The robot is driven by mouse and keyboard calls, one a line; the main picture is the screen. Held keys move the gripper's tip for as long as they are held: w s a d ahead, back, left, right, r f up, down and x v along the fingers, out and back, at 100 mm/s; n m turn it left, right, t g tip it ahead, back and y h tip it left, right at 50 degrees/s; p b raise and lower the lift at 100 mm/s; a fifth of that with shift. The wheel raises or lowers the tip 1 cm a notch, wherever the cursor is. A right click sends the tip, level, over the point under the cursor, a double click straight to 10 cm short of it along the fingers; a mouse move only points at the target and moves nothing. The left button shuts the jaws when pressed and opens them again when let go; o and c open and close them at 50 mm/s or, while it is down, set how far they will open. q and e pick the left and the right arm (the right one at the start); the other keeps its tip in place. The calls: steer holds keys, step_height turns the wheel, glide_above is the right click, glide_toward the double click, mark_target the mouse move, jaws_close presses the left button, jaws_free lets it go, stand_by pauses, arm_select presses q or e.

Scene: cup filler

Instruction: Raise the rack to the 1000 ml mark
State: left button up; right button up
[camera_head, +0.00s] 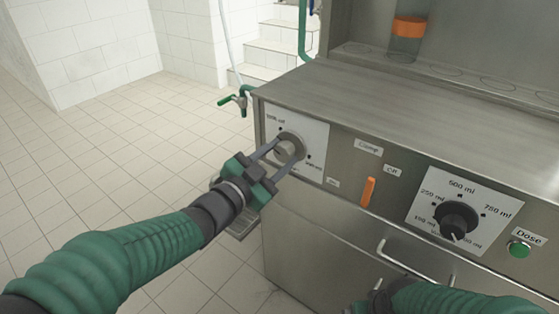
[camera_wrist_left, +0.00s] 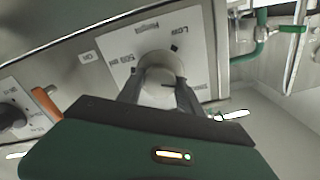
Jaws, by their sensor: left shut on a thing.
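The height knob (camera_head: 287,147) is a round grey metal knob on a white dial plate at the left of the steel machine's front. My left gripper (camera_head: 284,155) is shut on this knob, one finger on each side. The left wrist view shows the knob (camera_wrist_left: 158,80) between the fingers, on a plate with "Height" and "Low" printed on it. The rack itself is not clearly seen. My right gripper (camera_head: 372,303) shows only in part at the bottom edge, and its fingers cannot be made out.
An orange lever (camera_head: 368,191) sits right of the height plate. A black volume knob (camera_head: 457,221) and a green Dose button (camera_head: 519,249) are further right. An orange-banded container (camera_head: 408,30) stands above the steel top. A green valve (camera_head: 236,100) is at the left corner.

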arm_select(q)
steer(key=shift+f+m+b, duration=0.2)
steer(key=shift+m+b, duration=0.35)
steer(key=shift+m, duration=0.65)
steer(key=o, duration=1.4)
steer(key=shift+r, duration=0.1)
steer(key=shift+c, duration=0.2)
